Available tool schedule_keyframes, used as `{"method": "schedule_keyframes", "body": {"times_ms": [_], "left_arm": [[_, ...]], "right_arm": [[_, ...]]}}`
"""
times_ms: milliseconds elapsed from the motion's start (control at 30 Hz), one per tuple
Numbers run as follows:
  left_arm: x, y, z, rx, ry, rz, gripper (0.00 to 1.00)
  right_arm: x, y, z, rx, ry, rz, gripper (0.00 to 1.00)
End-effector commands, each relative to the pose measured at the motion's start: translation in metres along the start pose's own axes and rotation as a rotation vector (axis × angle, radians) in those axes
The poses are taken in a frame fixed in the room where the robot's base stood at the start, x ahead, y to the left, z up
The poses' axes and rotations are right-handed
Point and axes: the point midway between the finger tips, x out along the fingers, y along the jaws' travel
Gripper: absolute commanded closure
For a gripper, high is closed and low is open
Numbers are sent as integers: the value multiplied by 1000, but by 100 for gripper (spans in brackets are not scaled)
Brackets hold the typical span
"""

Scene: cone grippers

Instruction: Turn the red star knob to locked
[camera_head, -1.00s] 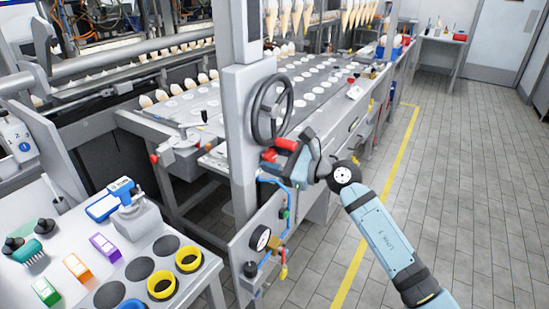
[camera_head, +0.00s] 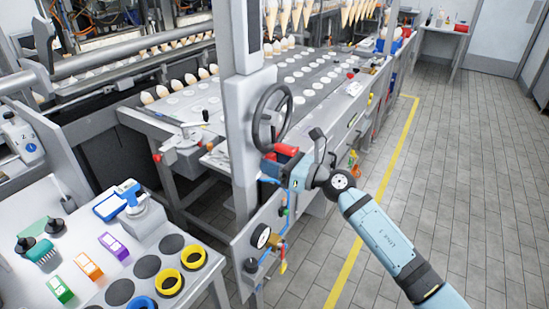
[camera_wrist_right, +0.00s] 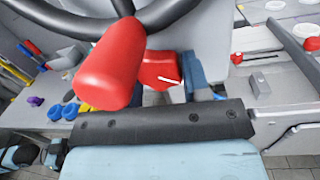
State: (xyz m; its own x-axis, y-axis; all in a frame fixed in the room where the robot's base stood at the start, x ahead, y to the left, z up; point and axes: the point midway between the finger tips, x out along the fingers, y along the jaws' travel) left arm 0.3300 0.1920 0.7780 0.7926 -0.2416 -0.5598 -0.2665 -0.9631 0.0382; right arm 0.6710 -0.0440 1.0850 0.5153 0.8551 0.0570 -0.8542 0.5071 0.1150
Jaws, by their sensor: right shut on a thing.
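The red star knob (camera_wrist_right: 160,72), with a white line on its face, shows in the right wrist view just beyond the dark edge of my gripper body. My right gripper (camera_head: 280,172) is at the knob beside the grey post, below the black handwheel, and is shut on it. A blue finger (camera_wrist_right: 191,72) shows against the knob's right side; the other finger is hidden. A red handle (camera_wrist_right: 110,68) on the handwheel is close to the camera and covers part of the view left of the knob. My left gripper is not in view.
The black handwheel (camera_head: 272,117) and its red handle (camera_head: 287,150) sit right above my gripper. A round gauge (camera_head: 261,236) and valves are on the panel below. A side table (camera_head: 90,230) is at lower left. Open tiled floor (camera_head: 440,170) lies to the right.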

Motion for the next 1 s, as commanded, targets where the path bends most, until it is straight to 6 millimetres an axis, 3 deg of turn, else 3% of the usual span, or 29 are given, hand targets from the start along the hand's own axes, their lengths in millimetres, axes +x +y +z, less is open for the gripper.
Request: {"method": "schedule_keyframes", "body": {"times_ms": [533, 567, 667, 1000], "left_arm": [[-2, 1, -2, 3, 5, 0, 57], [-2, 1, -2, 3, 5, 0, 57], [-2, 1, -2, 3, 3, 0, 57], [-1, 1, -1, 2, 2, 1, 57]], "right_arm": [[0, 1, -2, 34, -1, 0, 80], [0, 1, -2, 34, -1, 0, 54], [0, 1, -1, 33, -1, 0, 32], [-4, 0, -1, 32, -2, -2, 32]]}}
